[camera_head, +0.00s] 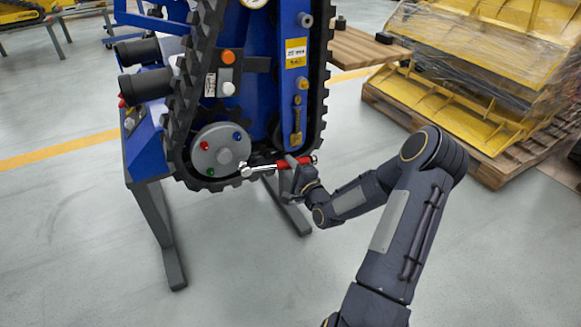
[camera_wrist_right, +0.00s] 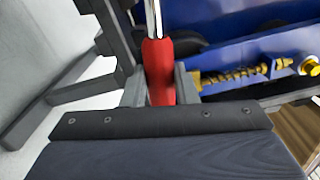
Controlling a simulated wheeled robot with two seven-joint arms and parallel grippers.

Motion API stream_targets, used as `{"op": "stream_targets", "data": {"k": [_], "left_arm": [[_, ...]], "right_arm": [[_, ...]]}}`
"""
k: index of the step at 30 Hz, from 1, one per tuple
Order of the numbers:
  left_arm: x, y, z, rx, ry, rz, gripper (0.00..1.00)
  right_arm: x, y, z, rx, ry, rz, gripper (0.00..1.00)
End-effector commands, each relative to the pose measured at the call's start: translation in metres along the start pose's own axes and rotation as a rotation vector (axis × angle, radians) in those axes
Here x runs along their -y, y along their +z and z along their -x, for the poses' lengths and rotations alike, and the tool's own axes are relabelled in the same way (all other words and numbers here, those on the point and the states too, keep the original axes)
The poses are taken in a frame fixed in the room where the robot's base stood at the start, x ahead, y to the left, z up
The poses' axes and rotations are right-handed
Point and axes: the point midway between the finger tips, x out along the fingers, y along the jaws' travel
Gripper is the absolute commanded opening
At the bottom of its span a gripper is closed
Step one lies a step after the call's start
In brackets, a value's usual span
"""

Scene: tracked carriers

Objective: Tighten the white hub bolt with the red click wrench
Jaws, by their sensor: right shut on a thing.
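The red click wrench (camera_head: 306,160) lies nearly level in the head view, with its bright metal shaft pointing left. My right gripper (camera_head: 289,168) is shut on its red handle, which also shows between the fingers in the right wrist view (camera_wrist_right: 159,72). The grey round hub (camera_head: 218,155) sits inside the black track's lower loop. Red (camera_head: 204,145), blue (camera_head: 237,136) and green (camera_head: 210,171) bolts show on it. The wrench head is at the hub's lower right edge, where a small whitish part shows. I cannot tell whether it is seated on the white bolt. My left gripper is not in view.
The blue tracked carrier (camera_head: 262,80) stands tilted up on grey legs (camera_head: 161,225). A yellow tensioner spring (camera_wrist_right: 232,76) is right of the wrench in the wrist view. Wrapped yellow parts (camera_head: 470,60) sit on a wooden pallet at right. The floor in front is clear.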

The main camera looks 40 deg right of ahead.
Motion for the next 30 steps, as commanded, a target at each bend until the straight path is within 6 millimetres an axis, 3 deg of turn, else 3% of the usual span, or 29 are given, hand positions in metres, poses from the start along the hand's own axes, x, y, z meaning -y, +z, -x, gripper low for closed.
{"op": "stream_targets", "data": {"k": [30], "left_arm": [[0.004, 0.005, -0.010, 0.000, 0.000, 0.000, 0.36]], "right_arm": [[-0.025, 0.003, -0.001, 0.002, -0.006, -0.192, 0.00]]}}
